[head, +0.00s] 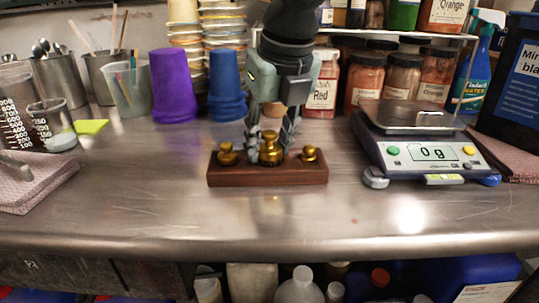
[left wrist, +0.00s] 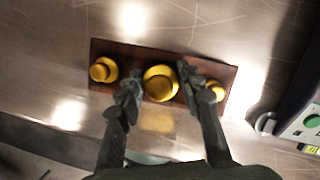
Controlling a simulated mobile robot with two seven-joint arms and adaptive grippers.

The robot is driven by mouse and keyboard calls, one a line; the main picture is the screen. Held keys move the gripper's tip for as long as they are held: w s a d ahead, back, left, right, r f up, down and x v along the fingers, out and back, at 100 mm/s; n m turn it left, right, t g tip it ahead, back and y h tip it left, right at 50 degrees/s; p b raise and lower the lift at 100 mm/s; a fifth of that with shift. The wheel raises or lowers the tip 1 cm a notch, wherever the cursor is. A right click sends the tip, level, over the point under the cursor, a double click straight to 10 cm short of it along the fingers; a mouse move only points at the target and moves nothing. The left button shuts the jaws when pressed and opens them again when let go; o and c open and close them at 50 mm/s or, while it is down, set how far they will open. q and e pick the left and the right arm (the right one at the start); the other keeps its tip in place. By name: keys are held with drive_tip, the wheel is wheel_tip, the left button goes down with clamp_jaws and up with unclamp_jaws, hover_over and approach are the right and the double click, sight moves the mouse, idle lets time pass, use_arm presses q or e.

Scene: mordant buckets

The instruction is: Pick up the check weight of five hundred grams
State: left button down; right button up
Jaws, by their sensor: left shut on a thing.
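Three brass weights stand in a dark wooden block (head: 240,178) on the steel bench. The largest, the middle weight (head: 270,154), also shows in the left wrist view (left wrist: 160,84). A smaller weight is on the left (head: 227,155) and another on the right (head: 309,155). No gram marks are readable. My left gripper (head: 270,142) reaches down from above with one finger on each side of the middle weight, shut on it. In the left wrist view the fingertips (left wrist: 160,78) flank its round top, and one finger partly covers the right weight. The middle weight appears still seated in the block.
A scale (head: 420,152) reading 0 g stands to the right. Purple (head: 172,85) and blue (head: 224,85) cups, a clear beaker (head: 128,90) and labelled jars (head: 365,80) line the back. The bench in front of the block is clear.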

sight(268, 130)
use_arm(q)
drive_tip(key=shift+r, duration=0.2)
drive_tip(key=shift+r, duration=0.6)
wheel_tip(268, 130, up, 3)
drive_tip(key=shift+f+b, duration=0.15)
drive_tip(key=shift+b, duration=0.2)
drive_tip(key=s+a+r+b, duration=0.1)
drive_tip(key=s+a+r, duration=0.3)
drive_tip(key=a+r, duration=0.3)
drive_tip(key=a, duration=0.4)
drive_tip(key=shift+b, duration=0.4)
use_arm(e)
wheel_tip(268, 130, up, 6)
drive_tip(key=shift+s+d+f, duration=0.15)
